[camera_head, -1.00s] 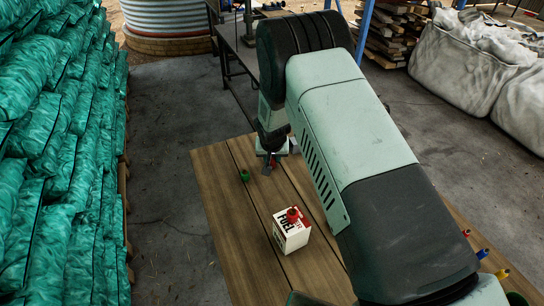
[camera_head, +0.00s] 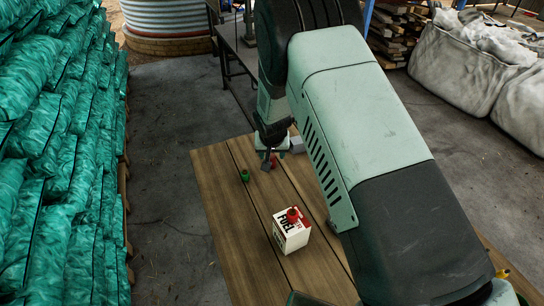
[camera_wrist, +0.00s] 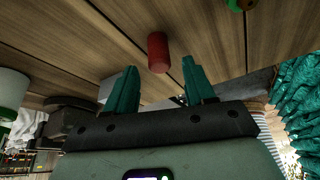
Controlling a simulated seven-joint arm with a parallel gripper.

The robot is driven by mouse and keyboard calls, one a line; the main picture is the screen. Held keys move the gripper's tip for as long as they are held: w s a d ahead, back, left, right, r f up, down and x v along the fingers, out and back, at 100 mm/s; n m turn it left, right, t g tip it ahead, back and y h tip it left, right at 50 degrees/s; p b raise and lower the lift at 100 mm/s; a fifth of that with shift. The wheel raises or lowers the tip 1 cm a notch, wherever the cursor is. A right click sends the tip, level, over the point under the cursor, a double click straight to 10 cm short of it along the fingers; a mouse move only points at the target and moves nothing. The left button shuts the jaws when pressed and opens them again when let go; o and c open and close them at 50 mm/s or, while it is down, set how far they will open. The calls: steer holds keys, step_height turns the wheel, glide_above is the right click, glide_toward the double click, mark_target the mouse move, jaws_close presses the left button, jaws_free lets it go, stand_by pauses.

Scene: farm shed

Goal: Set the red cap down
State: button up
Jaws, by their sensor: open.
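The red cap (camera_wrist: 158,52) is a small plain cylinder at the wooden table top, seen in the wrist view just beyond my fingertips. It also shows as a small red spot beside my gripper in the head view (camera_head: 274,160). My gripper (camera_wrist: 159,64) is open, with a teal finger on each side of the cap's line and visible gaps between them and the cap. In the head view my gripper (camera_head: 267,163) is low over the table's far part. Whether the cap's underside fully rests on the wood is hard to see.
A white fuel canister (camera_head: 289,238) with a red top stands nearer on the table (camera_head: 225,215). A small green cap (camera_head: 245,176) sits left of my gripper. A pale grey block (camera_head: 297,145) is just right of it. Stacked green bags (camera_head: 60,170) line the left.

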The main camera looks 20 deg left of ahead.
steer(key=v, duration=0.8)
steer(key=shift+r, duration=0.3)
steer(key=s+d+r+m, duration=0.1)
steer(key=s+d+r, duration=0.1)
steer(key=d+r, duration=0.85)
steer(key=s+d+r+m, duration=0.1)
steer(key=s+d+r, duration=0.1)
steer(key=d+r, duration=0.85)
steer(key=s+d+r, duration=0.3)
steer(key=s+d, duration=0.1)
steer(key=s, duration=0.3)
steer(key=s+d+r+m+t+h, duration=0.1)
steer(key=s+d+r, duration=0.3)
steer(key=s, duration=0.4)
steer(key=s+d+r+m, duration=0.1)
steer(key=s+d+r, duration=0.2)
steer(key=s, duration=0.4)
steer(key=shift+s+d+r+h, duration=0.2)
steer(key=shift+s+d+h, duration=0.2)
steer(key=shift+d, duration=0.3)
